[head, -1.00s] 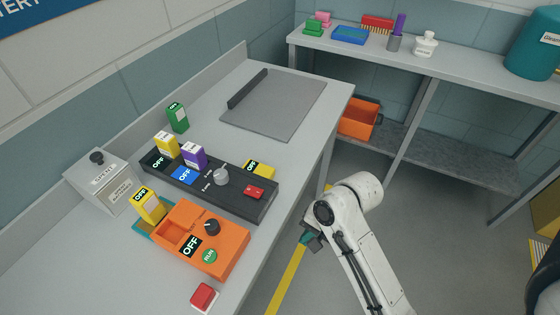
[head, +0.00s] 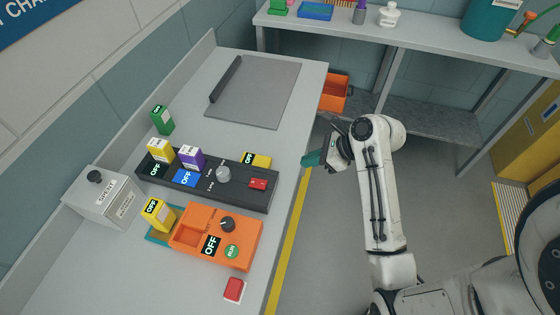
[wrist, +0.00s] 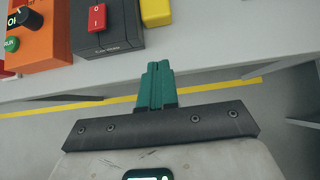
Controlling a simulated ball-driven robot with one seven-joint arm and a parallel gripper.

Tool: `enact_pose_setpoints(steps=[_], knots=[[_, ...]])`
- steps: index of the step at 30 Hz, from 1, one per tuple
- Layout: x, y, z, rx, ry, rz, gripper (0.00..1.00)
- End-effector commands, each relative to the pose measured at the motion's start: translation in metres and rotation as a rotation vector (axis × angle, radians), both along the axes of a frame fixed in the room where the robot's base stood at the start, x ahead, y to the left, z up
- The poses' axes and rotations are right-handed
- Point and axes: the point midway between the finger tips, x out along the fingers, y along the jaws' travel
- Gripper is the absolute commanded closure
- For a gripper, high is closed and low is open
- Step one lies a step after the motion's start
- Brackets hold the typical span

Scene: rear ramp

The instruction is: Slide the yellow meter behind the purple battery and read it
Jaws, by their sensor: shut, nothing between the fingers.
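A yellow block with a dark display, seemingly the yellow meter (head: 257,160), lies flat at the far side of the black charger (head: 225,190), near its right end. It also shows in part at the top of the wrist view (wrist: 155,12). The purple battery (head: 190,157) stands upright in the charger, beside a yellow battery (head: 159,150). My gripper (head: 313,159) is off the bench's right edge, to the right of the yellow meter and apart from it. Its teal fingers (wrist: 156,85) are shut and empty.
An orange tester (head: 215,238), a red button (head: 234,290) and another yellow battery (head: 158,214) are at the near side. A green battery (head: 162,119) stands behind the charger. A grey mat (head: 253,92) lies farther back. Bare bench lies between mat and charger.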

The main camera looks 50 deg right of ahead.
Motion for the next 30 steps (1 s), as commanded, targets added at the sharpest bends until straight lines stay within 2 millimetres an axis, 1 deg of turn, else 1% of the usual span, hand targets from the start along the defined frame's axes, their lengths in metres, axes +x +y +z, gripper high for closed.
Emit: enact_pose_setpoints(steps=[1, 9, 12, 18, 23, 30], knots=[[0.007, 0.003, -0.008, 0.002, 0.003, 0.003, 1.00], [0.042, 0.016, -0.045, -0.001, 0.002, 0.004, 1.00], [0.057, 0.021, -0.043, -0.004, 0.000, 0.005, 1.00], [0.075, 0.028, -0.044, -0.003, 0.001, 0.002, 1.00], [0.079, 0.029, -0.044, -0.003, 0.001, 0.001, 1.00], [0.079, 0.029, -0.044, -0.003, 0.001, 0.001, 1.00]])
